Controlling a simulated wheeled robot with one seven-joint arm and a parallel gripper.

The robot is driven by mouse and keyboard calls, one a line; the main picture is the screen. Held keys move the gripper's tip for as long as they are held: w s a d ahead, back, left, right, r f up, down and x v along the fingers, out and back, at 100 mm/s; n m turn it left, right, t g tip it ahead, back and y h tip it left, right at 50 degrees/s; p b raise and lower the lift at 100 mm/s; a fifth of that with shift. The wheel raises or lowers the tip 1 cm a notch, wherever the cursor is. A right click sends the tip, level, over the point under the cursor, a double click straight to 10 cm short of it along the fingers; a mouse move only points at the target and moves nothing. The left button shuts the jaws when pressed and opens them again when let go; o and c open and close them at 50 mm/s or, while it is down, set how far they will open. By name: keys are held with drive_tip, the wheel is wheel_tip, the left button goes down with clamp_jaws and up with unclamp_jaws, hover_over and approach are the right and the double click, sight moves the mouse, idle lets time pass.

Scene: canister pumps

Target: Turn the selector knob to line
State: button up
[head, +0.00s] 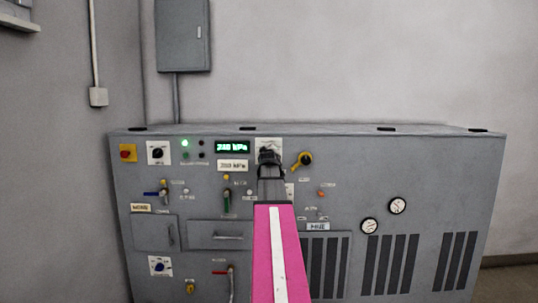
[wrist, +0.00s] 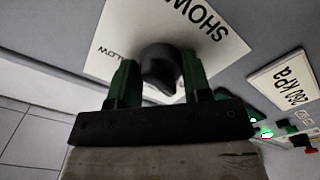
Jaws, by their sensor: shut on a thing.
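The selector knob (wrist: 160,70) is round and dark, on a white plate (wrist: 110,50) printed with "SHOW" and other words partly hidden in the wrist view. My gripper (wrist: 159,80) has its green fingers on both sides of the knob and is shut on it. In the head view my gripper (head: 268,156) is at the upper middle of the grey panel and covers the knob and most of its white plate (head: 268,142). Which marking the knob points at cannot be told.
A green display (head: 232,147) and a "260 kPa" label (head: 233,165) sit just left of my gripper. A yellow and black rotary handle (head: 303,160) is close on the right. A green-handled lever (head: 227,200) is below left.

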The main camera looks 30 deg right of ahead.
drive_tip(key=o, duration=0.9)
drive_tip(key=v, duration=1)
drive_tip(key=shift+s+a, duration=0.2)
drive_tip(key=shift+s, duration=0.15)
